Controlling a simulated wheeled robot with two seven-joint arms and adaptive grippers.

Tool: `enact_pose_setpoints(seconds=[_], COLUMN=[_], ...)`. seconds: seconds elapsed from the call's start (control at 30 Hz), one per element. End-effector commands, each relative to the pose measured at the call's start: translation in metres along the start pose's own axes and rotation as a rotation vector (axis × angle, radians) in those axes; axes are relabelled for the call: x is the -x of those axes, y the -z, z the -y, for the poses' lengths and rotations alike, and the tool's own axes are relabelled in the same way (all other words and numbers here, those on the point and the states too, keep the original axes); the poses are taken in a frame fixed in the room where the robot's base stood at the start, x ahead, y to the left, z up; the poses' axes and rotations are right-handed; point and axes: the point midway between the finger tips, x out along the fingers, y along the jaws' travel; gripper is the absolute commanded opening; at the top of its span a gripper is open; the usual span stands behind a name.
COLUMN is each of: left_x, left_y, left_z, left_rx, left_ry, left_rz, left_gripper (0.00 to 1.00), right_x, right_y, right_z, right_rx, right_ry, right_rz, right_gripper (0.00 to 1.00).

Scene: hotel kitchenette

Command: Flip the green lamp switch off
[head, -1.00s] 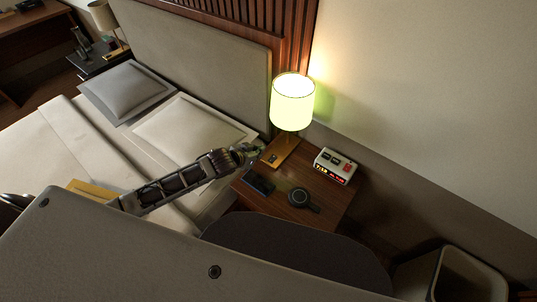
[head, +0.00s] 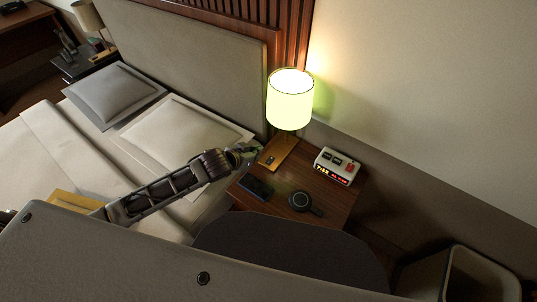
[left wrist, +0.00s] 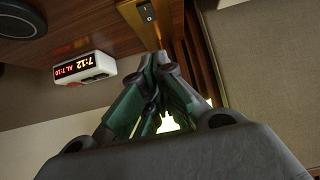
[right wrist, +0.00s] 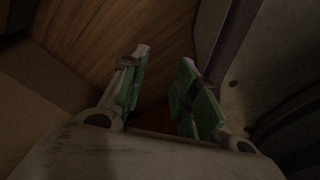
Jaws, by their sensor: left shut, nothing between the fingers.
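The lamp has a lit, greenish-white shade (head: 290,98) and a flat brass base on the nightstand (head: 325,190). A small dark switch (head: 271,160) sits on the front part of the base. In the left wrist view the switch is a dark rocker (left wrist: 146,13) on the brass strip (left wrist: 173,22), just beyond the fingertips. My left gripper (head: 252,150) is shut and empty, left of the base. Its green-lined fingers (left wrist: 160,62) meet at their tips; contact with the lamp cannot be told. My right gripper (right wrist: 164,58) is open and empty, in a dim area away from the lamp.
A white alarm clock (head: 337,168) with red digits stands right of the lamp. A dark flat device (head: 256,187) and a round black object with a handle (head: 304,202) lie in front. The bed with pillows is left; a bin (head: 478,275) stands lower right.

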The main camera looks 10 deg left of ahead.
Motion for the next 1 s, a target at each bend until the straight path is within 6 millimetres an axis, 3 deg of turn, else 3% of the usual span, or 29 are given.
enact_pose_setpoints(seconds=[0.47,0.77,1.0], left_x=[-0.014,-0.043,-0.068], left_y=[0.000,0.000,0.000], left_z=[0.000,0.001,0.000], left_rx=[0.001,0.001,0.002], left_ry=[0.001,0.001,0.000], left_rz=[-0.001,-0.002,-0.001], left_gripper=[0.00,0.00,0.00], right_x=[-0.001,-0.003,-0.002], right_y=[0.004,0.007,0.021], right_z=[0.001,0.003,0.006], right_rx=[0.000,-0.001,-0.004], right_ry=[0.001,0.003,0.006], right_rz=[-0.003,-0.004,-0.017], right_gripper=[0.30,0.30,0.30])
